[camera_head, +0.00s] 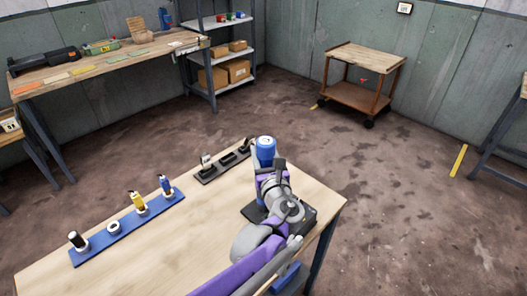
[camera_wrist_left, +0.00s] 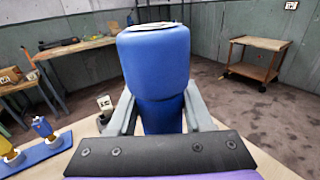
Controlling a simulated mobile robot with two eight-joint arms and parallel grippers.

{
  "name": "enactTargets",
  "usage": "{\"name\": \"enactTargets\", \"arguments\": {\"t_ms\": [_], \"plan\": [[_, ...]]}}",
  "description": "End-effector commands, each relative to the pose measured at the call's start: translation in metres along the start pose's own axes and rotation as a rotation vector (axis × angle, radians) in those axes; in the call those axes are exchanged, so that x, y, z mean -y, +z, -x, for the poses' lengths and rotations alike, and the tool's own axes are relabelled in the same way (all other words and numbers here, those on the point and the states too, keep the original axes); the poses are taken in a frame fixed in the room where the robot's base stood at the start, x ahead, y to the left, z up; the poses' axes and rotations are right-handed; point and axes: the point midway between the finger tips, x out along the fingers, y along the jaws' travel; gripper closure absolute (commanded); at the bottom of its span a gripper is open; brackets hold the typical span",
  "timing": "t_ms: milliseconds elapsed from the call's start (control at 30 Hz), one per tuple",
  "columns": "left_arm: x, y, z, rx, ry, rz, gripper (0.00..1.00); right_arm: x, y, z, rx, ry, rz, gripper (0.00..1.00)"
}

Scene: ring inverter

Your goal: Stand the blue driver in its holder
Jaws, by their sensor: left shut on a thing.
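My left gripper (camera_head: 266,163) is shut on a thick blue cylinder with a pale top, which I take to be the blue driver (camera_head: 265,146). It is upright between the fingers and fills the middle of the left wrist view (camera_wrist_left: 155,60). Its lower end is hidden by the gripper. A blue rack (camera_head: 95,249) lies on the table at the left. It carries a black-topped piece (camera_head: 76,239), an empty-looking white ring (camera_head: 113,227), a yellow piece (camera_head: 138,201) and a smaller blue-topped piece (camera_head: 166,184). My gripper is to the right of this rack. My right gripper is out of view.
A dark strip (camera_head: 213,175) with small fittings lies at the table's back edge, left of my gripper. A black flat block (camera_head: 308,216) sits under my arm near the right edge. The wooden table (camera_head: 190,230) is bare between the blue rack and my arm.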

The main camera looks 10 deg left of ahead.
Motion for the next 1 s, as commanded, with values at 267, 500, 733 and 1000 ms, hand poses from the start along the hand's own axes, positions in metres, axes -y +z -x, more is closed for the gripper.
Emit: {"name": "enactTargets", "arguments": {"t_ms": [267, 500, 733, 1000], "plan": [[0.0001, 0.0006, -0.0001, 0.001, 0.000, -0.001, 1.00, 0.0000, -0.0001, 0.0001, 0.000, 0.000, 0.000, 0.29], [0.0001, -0.0018, -0.0001, 0.001, 0.000, -0.001, 1.00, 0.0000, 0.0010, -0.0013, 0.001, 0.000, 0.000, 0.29], [0.0000, -0.0025, -0.0001, 0.001, 0.000, -0.001, 0.26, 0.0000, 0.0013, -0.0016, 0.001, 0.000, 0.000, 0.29], [0.0000, -0.0028, 0.0000, 0.000, 0.000, 0.000, 0.14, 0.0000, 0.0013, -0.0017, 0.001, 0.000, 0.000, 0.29]]}}
